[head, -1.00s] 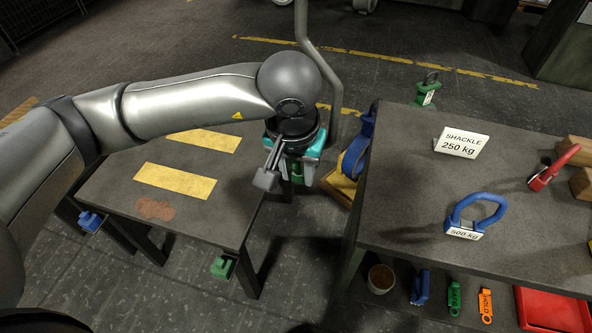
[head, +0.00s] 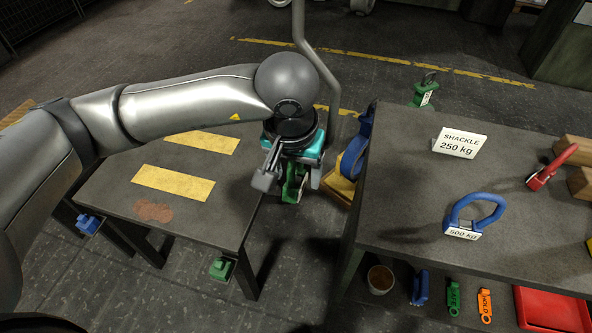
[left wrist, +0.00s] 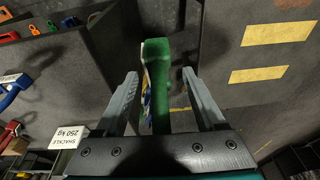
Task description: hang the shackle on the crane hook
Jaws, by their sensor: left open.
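My left gripper (head: 290,180) is open over the gap between the two tables, pointing down. A green piece (head: 293,188) shows between and below its fingers. In the left wrist view this green piece (left wrist: 160,75) stands between the two spread fingers, with clear space on both sides. I cannot tell whether it is the shackle, or whether it is on a hook. The crane hook cannot be made out. A "SHACKLE 250 kg" sign (head: 460,142) stands on the right table. A blue shackle (head: 475,212) marked 500 kg stands there too. My right gripper is not in view.
A grey curved post (head: 305,50) rises behind my gripper. The left table (head: 110,180) bears yellow stripes. The right table (head: 400,190) also holds a red piece (head: 550,168) and wooden blocks (head: 580,182). A green piece (head: 424,92) is at its far edge. Below are tags and a red tray (head: 550,310).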

